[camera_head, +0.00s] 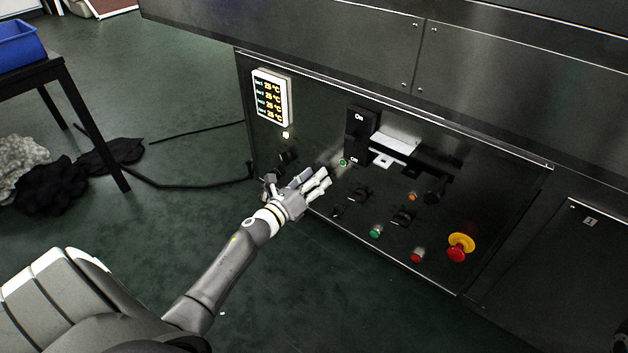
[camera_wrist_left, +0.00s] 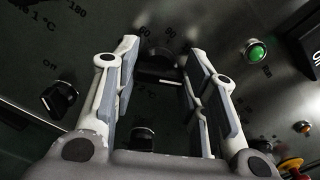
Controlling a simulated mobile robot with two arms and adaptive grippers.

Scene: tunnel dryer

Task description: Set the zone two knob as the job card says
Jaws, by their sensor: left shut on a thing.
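My left gripper (camera_head: 326,178) is at the dark control panel (camera_head: 310,125), with its fingers reaching onto it. In the left wrist view the fingers (camera_wrist_left: 163,58) are shut on a black dial knob (camera_wrist_left: 158,57), one on each side. To the left, a "1 °C" label and a 180 mark belong to a neighbouring dial. A display (camera_head: 270,98) shows several rows of about 25 °C. No readable job card shows. My right gripper is not in view.
Near the fingers are a green lamp (camera_wrist_left: 257,52) and black selector knobs (camera_wrist_left: 59,98), (camera_wrist_left: 143,139). A large switch (camera_head: 360,133) and a pale plate (camera_head: 394,144) stand out from the panel. A red emergency stop (camera_head: 460,248) is lower right.

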